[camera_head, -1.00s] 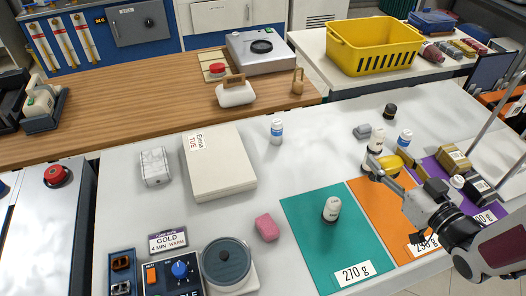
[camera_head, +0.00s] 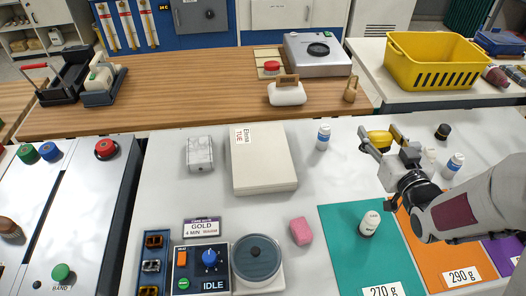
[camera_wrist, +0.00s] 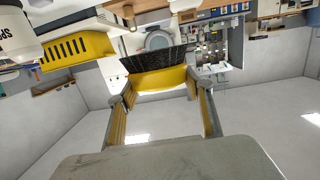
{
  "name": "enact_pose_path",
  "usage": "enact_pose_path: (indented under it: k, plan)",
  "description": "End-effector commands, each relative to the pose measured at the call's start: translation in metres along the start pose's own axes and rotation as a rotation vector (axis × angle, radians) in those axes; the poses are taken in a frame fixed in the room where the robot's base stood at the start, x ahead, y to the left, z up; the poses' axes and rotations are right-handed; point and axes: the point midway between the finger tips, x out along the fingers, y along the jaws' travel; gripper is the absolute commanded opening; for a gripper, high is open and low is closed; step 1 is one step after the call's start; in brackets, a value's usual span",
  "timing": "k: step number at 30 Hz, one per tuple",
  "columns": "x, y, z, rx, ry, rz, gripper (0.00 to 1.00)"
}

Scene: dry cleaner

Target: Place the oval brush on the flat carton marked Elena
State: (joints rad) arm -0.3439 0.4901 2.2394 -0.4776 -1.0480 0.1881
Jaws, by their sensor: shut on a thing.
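The oval brush (camera_head: 377,136) has a yellow back; in the wrist view the brush (camera_wrist: 160,80) also shows black bristles. My gripper (camera_head: 382,145) is shut on the brush, with one finger at each end of it in the wrist view. It appears to hold the brush above the white table, behind the coloured mats. The flat carton (camera_head: 265,160) is a cream closed box with a label reading Elena TUE. It lies well to the left of my gripper, and its top is bare apart from the label.
A pink block (camera_head: 301,231) and a scale (camera_head: 257,262) lie in front. A grey-white box (camera_head: 200,154) is at the carton's left. A white bottle (camera_head: 369,223) stands on the green mat (camera_head: 345,255).

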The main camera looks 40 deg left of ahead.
Motion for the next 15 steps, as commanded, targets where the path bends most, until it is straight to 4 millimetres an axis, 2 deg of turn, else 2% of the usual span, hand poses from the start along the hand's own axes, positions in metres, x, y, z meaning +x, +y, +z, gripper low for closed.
enact_pose_path:
  k: [1,6,15]
  plan:
    - [0.008,-0.01,-0.002,-0.002,0.002,-0.006,0.28]
    - [0.028,-0.036,-0.006,-0.001,0.001,-0.006,0.28]
    - [0.06,-0.09,-0.011,-0.001,0.001,-0.01,0.28]
